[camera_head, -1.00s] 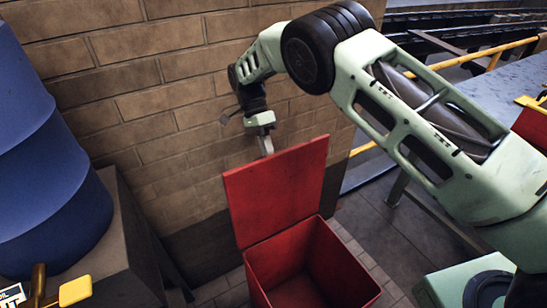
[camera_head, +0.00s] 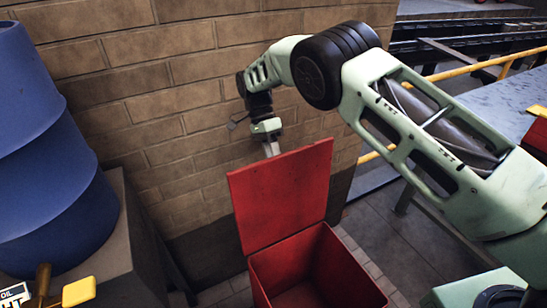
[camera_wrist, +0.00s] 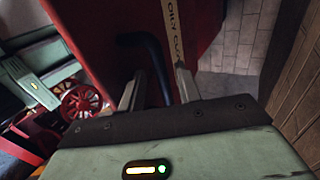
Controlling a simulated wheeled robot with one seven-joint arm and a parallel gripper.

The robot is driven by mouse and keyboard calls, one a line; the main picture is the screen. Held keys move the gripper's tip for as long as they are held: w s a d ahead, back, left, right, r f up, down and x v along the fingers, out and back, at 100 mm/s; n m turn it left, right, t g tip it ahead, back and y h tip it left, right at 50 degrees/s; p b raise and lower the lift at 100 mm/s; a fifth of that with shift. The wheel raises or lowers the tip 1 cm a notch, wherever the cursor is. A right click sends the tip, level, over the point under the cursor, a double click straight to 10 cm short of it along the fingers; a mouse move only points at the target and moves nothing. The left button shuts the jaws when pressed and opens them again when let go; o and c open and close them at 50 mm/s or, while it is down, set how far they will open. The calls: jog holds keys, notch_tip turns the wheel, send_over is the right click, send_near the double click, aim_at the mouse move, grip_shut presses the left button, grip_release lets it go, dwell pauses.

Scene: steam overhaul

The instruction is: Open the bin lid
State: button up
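The red bin (camera_head: 318,270) stands on the floor against the brick wall, its mouth open and its inside visible. Its red lid (camera_head: 282,195) is raised, standing nearly upright at the back edge. My gripper (camera_head: 272,149) is at the lid's upper edge, on the wall side. In the wrist view my gripper (camera_wrist: 160,76) has its two fingers apart. A dark curved handle (camera_wrist: 152,60) on the lid (camera_wrist: 100,40) shows between and beyond the fingers; I cannot tell whether they touch it. A pale lettered strip runs beside the right finger.
A blue drum (camera_head: 45,160) stands on a dark block at the left. A yellow-tipped lever (camera_head: 78,291) is at the lower left. The brick wall (camera_head: 130,110) is close behind my gripper. A grey table (camera_head: 480,100) is at the right.

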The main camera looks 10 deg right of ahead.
jog(key=shift+w+r, duration=0.1)
jog(key=shift+r, duration=0.05)
jog(key=b+v, duration=0.2)
jog(key=v, duration=0.5)
dwell(0.3)
